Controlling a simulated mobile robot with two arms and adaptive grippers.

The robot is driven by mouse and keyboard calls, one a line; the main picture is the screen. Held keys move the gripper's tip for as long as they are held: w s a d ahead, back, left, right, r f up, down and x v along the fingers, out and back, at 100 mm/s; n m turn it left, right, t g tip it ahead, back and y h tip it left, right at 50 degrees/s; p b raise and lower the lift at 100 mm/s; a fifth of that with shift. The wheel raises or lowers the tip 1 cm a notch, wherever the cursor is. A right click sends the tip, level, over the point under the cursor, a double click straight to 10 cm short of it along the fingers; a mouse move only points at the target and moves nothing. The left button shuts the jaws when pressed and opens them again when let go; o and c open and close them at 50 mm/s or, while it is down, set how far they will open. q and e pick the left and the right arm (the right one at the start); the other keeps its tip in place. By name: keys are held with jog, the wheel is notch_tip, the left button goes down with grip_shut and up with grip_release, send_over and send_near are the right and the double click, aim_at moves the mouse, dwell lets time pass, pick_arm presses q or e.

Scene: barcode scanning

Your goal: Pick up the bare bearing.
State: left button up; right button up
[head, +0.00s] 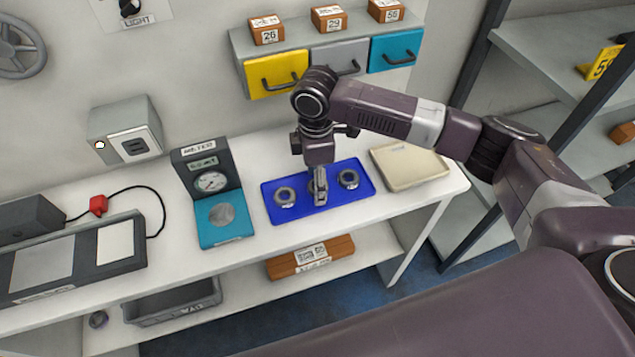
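A blue tray (272,212) lies on the white table. Ring-shaped metal bearings sit in it: a left bearing (285,196), a right bearing (348,179) and a middle bearing (312,187) mostly hidden behind my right gripper. My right gripper (320,199) points down over the middle of the tray, at the middle bearing. I cannot tell whether its fingers are open or closed on that bearing, or whether they touch it. Which bearing is the bare one is too small to tell. My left gripper is not in view.
A teal meter box (222,222) stands left of the tray and a beige tray (408,168) right of it. Colored drawers (340,62) hang behind. A dark device (75,258) sits at the left. A grey bin (175,302) and wooden block (312,262) are on the lower shelf.

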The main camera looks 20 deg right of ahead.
jog(key=shift+f, duration=0.1)
jog(key=c, duration=0.8)
jog(key=shift+c, duration=1.3)
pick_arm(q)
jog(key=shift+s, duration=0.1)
pick_arm(e)
jog(key=shift+c, duration=1.4)
